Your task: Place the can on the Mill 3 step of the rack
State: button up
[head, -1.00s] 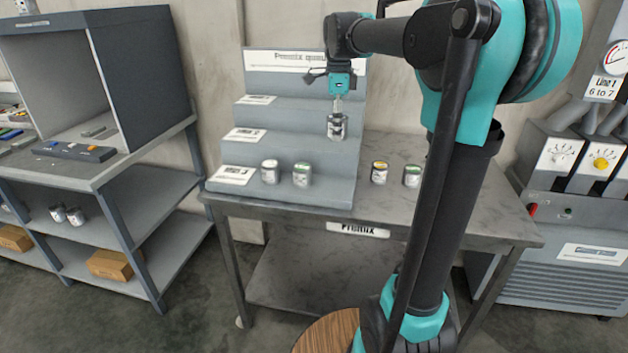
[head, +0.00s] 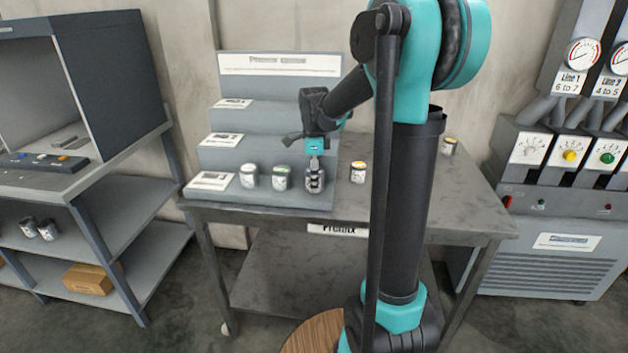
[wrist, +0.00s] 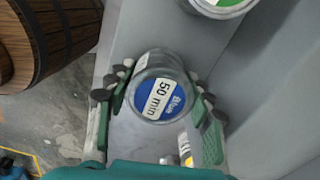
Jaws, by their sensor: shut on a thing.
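The can (wrist: 158,92) has a blue lid with a white label reading "50 min" and "Blue". My gripper (wrist: 160,98) is shut on it, with fingers on both sides. In the head view my gripper (head: 314,170) holds the can (head: 314,184) upright, at the right end of the lowest step of the grey stepped rack (head: 275,117). I cannot tell whether its base touches the step. Label cards stand at the left of the steps; the lowest card (head: 211,181) is too small to read surely.
A white-lidded can (head: 249,176) and a green-lidded can (head: 281,178) stand on the lowest step, left of the held can. A yellow-lidded can (head: 357,172) stands on the table (head: 400,206) just right of the rack; another can (head: 448,146) is farther right.

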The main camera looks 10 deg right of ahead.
jog(key=shift+f, duration=0.2)
jog(key=o, duration=1.3)
notch_tip(320, 180, up, 12)
jog(key=shift+r, duration=0.1)
